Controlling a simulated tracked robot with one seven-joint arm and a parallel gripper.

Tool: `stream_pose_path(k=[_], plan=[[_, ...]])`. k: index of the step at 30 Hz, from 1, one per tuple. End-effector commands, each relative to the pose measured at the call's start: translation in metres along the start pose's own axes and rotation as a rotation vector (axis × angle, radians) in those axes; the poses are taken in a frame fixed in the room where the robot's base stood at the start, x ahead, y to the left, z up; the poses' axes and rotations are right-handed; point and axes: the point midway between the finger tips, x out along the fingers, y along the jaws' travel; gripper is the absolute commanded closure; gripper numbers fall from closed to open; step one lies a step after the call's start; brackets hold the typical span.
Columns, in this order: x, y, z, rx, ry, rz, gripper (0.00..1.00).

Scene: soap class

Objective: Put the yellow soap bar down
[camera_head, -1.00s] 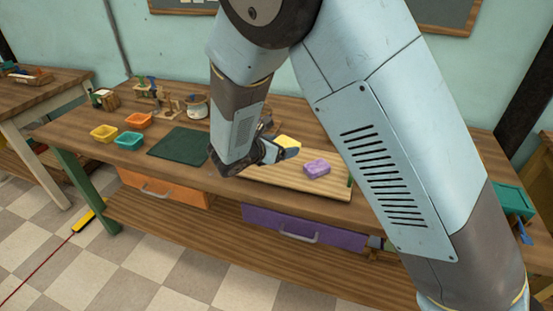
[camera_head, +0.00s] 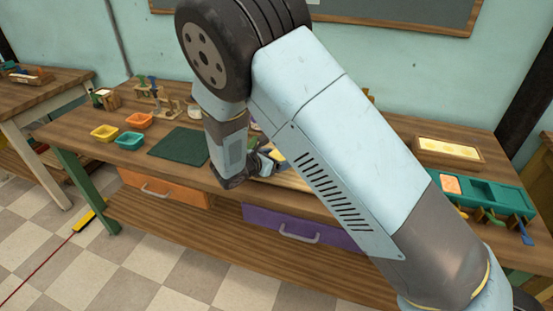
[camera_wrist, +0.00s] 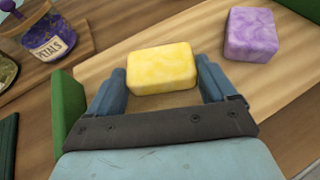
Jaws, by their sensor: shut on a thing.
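The yellow soap bar (camera_wrist: 162,69) is a marbled block between the two blue fingers of my gripper (camera_wrist: 164,84) in the wrist view. The gripper is shut on it. The bar is over a light wooden board (camera_wrist: 197,37); I cannot tell whether it touches the board. In the head view my gripper (camera_head: 270,158) is low over the workbench, and the yellow bar (camera_head: 277,155) shows only in part. A purple soap bar (camera_wrist: 251,34) lies on the board to the right of the yellow one, apart from it. My arm hides it in the head view.
A jar labelled petals (camera_wrist: 50,38) stands left of the board. A teal tray (camera_head: 485,192) and a framed yellow slab (camera_head: 448,149) are at right.

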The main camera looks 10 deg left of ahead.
Motion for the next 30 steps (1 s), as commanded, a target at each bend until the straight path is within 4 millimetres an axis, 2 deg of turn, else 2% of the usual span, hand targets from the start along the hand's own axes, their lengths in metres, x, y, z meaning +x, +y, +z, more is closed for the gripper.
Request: stream_pose_path(k=[5,6,11,20,26,30], plan=[[0.0,0.0,-0.001,0.0,0.0,0.0,0.54],[0.001,0.0,-0.002,0.0,0.0,0.0,0.15],[0.001,0.0,-0.001,0.0,0.0,0.0,0.0],[-0.001,0.0,0.001,0.0,0.0,0.0,0.0],[-0.025,0.0,0.001,0.0,0.001,0.0,0.0],[-0.053,0.0,0.001,0.002,0.001,0.002,0.0]])
